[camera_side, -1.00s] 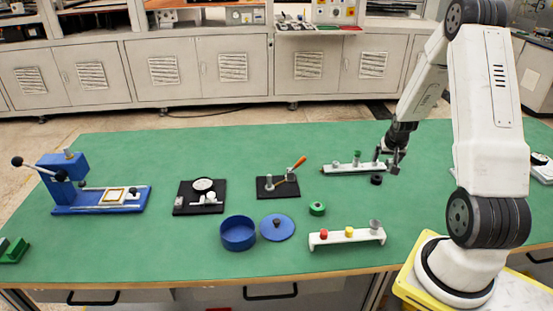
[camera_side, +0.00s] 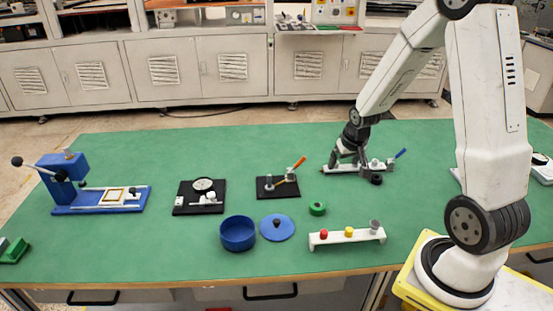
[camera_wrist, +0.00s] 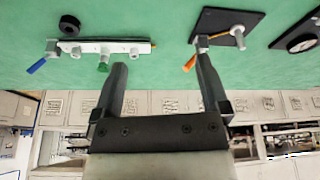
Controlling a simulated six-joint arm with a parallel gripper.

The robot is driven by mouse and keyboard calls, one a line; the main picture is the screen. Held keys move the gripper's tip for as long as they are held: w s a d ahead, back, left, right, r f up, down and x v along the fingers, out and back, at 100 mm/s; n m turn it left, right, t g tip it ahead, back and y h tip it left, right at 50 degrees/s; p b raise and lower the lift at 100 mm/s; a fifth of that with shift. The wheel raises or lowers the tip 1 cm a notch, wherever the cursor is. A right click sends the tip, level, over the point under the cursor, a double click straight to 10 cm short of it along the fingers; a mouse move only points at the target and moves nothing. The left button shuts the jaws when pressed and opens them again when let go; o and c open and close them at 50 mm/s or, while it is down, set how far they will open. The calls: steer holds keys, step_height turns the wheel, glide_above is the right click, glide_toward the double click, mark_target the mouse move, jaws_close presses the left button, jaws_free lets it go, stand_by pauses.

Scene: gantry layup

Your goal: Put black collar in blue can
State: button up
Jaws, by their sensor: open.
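The black collar (camera_side: 376,180) lies flat on the green table, just in front of the right part of the white rear rack. In the wrist view the black collar (camera_wrist: 69,25) is at the upper left, outside the jaws. The open blue can (camera_side: 238,235) stands near the front middle of the table; its inside looks empty. Its blue lid (camera_side: 277,227) with a dark knob lies right beside it. My gripper (camera_side: 348,160) is over the left part of the rear rack, left of and behind the collar. In the wrist view my gripper (camera_wrist: 161,65) is open and empty.
The rear rack (camera_side: 340,170) carries several small pieces and a blue handle. A green collar (camera_side: 317,208) and a front rack (camera_side: 346,237) with coloured pegs stand nearby. A black plate with an orange lever (camera_side: 278,187) is left of my gripper. Open table lies between.

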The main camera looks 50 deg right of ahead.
steer(key=s+a+r+n+y, duration=0.1)
steer(key=s+a+r+n, duration=0.1)
steer(key=a, duration=0.8)
steer(key=s+a+r+n+y, duration=0.1)
steer(key=s+a+n, duration=0.2)
steer(key=a, duration=0.7)
steer(key=shift+a+r+n+g, duration=0.2)
steer(key=shift+r+n+g, duration=0.15)
steer(key=shift+n, duration=0.25)
steer(key=shift+o, duration=0.2)
steer(key=shift+s+a, duration=0.25)
steer(key=shift+w+d, duration=0.1)
